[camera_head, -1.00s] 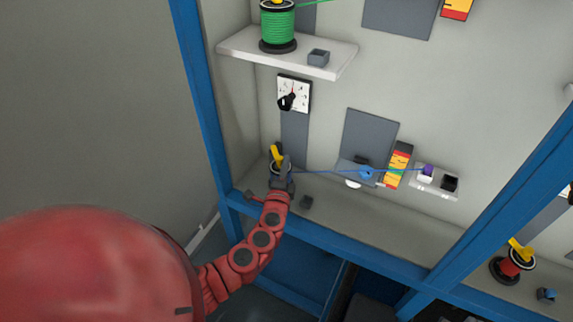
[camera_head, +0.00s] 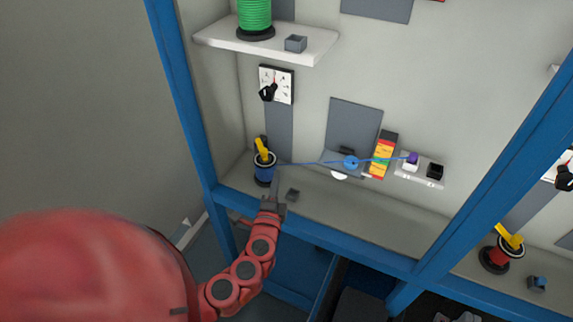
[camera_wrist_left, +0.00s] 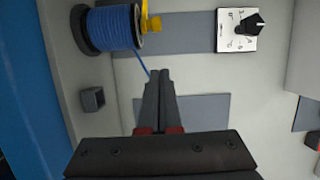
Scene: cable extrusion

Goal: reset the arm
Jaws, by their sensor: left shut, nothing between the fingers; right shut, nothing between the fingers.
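My left gripper (camera_head: 276,188) is shut and empty, in front of the blue cable spool (camera_head: 264,168) and slightly to its right. The spool has a yellow lever and stands on the lower ledge. A blue cable (camera_head: 310,163) runs from it rightward past a blue wheel (camera_head: 351,162) to a purple piece (camera_head: 412,158). In the left wrist view the closed fingertips (camera_wrist_left: 160,75) point up, with the spool (camera_wrist_left: 112,28) at upper left. The cable ends behind the fingertips there; I cannot tell if they touch. My right gripper is not visible.
Blue frame posts (camera_head: 182,100) and a front beam (camera_head: 345,243) border the cell. A white shelf (camera_head: 270,42) holds a green spool (camera_head: 255,15). A dial (camera_head: 277,84) is on the wall. A red spool (camera_head: 495,255) stands at right. A small grey box (camera_head: 292,195) is near my gripper.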

